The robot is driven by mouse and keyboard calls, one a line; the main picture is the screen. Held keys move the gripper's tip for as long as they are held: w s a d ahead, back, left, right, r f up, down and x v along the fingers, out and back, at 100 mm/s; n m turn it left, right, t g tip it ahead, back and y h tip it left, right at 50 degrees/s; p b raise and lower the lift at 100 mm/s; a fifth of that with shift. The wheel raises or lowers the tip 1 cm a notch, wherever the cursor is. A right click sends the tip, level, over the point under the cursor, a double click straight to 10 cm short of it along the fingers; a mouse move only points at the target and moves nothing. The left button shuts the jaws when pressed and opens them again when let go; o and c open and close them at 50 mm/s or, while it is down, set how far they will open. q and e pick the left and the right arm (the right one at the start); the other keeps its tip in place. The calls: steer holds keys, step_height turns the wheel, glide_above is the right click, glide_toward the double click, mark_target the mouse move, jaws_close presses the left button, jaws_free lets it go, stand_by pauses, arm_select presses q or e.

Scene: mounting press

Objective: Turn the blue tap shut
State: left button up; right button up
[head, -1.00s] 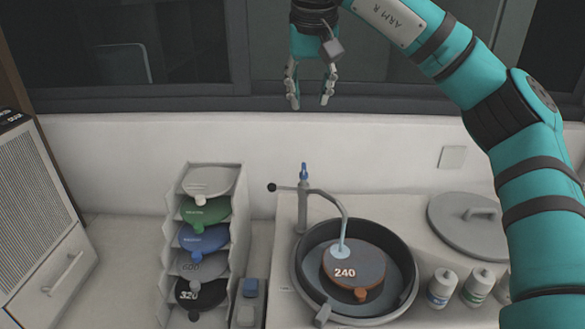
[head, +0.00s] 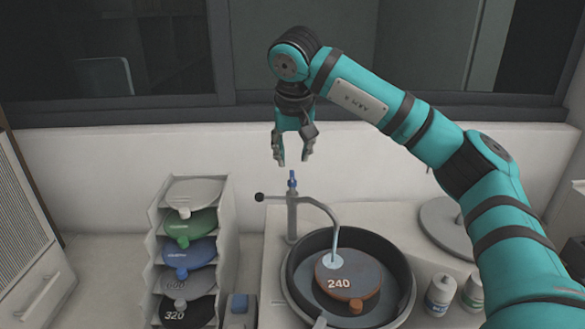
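The blue tap (head: 292,179) is a small blue handle on top of a grey upright pipe (head: 292,218) behind the round basin. The pipe's curved spout (head: 328,215) reaches over the basin, and pale blue water (head: 332,263) appears to spread under its end on the disc marked 240 (head: 346,285). My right gripper (head: 293,162) points down just above the blue tap. Its fingers are apart and empty, and they do not appear to touch the tap. My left gripper is out of view.
A dark-rimmed basin (head: 405,275) holds the 240 disc. A lever with a black knob (head: 260,197) sticks out left from the pipe. A rack (head: 228,215) of several coloured discs stands left. A grey lid (head: 440,222) and bottles (head: 440,292) are at right, partly behind my arm.

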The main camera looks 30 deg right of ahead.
mark_target(292, 176)
steer(key=p+x, duration=0.1)
steer(key=x, duration=0.4)
steer(key=shift+w+f, duration=0.15)
steer(key=shift+f, duration=0.25)
steer(key=shift+w+d+f+p, duration=0.1)
steer(key=shift+w+f+p, duration=0.15)
steer(key=shift+f, duration=0.3)
jaws_close()
